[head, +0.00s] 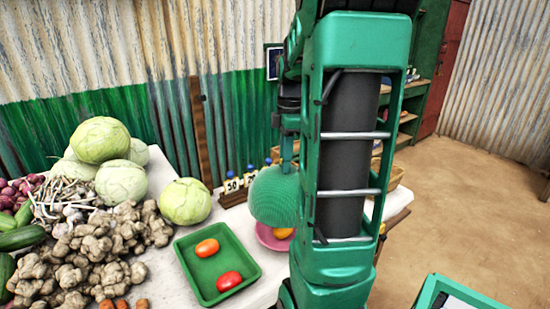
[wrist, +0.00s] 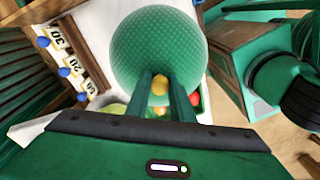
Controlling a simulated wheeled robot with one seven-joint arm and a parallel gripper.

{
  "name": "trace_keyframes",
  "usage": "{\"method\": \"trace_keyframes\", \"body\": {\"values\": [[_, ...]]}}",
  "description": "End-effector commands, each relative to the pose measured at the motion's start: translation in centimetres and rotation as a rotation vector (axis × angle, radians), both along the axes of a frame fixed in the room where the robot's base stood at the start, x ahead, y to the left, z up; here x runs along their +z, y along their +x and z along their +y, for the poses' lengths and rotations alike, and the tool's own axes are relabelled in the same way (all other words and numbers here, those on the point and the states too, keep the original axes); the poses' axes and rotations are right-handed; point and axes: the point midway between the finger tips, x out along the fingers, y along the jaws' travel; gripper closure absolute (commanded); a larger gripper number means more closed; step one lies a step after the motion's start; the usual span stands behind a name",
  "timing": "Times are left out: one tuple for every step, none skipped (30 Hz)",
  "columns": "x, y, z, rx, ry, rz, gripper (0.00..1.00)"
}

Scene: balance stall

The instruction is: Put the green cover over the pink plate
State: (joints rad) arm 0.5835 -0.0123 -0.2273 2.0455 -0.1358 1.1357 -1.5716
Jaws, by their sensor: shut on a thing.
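The green cover (head: 275,198) is a textured dome. My gripper (head: 287,165) is shut on its top and holds it up. In the wrist view the cover (wrist: 158,35) fills the upper middle, with the gripper fingers (wrist: 162,88) closed around its small yellow knob (wrist: 160,84). The pink plate (head: 266,238) is just below the cover in the head view, with a yellow-orange item (head: 283,233) on it. The cover and my arm hide part of the plate. I cannot tell how large the gap between cover and plate is. The plate is hidden in the wrist view.
A green tray (head: 190,262) with an orange and a red vegetable stands left of the plate. Numbered cards (head: 232,185) with blue-topped pieces stand behind. Cabbages (head: 185,201) and ginger (head: 75,255) crowd the left. My arm blocks the view to the right.

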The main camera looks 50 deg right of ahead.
Motion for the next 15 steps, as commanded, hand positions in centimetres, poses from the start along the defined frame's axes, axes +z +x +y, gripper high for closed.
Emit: {"method": "trace_keyframes", "body": {"values": [[-0.1, 0.0, 0.0, 0.000, 0.000, 0.000, 1.00], [-0.2, 0.0, 0.0, -0.001, 0.000, 0.000, 1.00], [-0.4, 0.0, -0.1, -0.001, 0.000, 0.000, 1.00], [-0.5, 0.0, -0.1, -0.002, 0.001, 0.001, 1.00], [-0.7, -0.1, -0.1, -0.003, 0.001, 0.001, 1.00], [-0.9, -0.1, -0.2, -0.004, 0.001, 0.002, 1.00], [-1.1, -0.2, -0.2, -0.005, 0.002, 0.003, 1.00], [-1.3, -0.2, -0.3, -0.005, 0.002, 0.003, 1.00], [-1.5, -0.2, -0.3, -0.006, 0.001, 0.002, 1.00], [-1.7, -0.2, -0.4, -0.007, 0.001, 0.001, 1.00], [-1.8, -0.2, -0.4, -0.008, 0.001, 0.001, 1.00], [-2.1, -0.3, -0.4, -0.008, 0.001, 0.001, 1.00], [-2.2, -0.3, -0.5, -0.009, 0.001, 0.001, 1.00], [-2.4, -0.3, -0.5, -0.009, 0.001, 0.001, 1.00], [-2.6, -0.3, -0.5, -0.010, 0.001, 0.001, 1.00]]}}
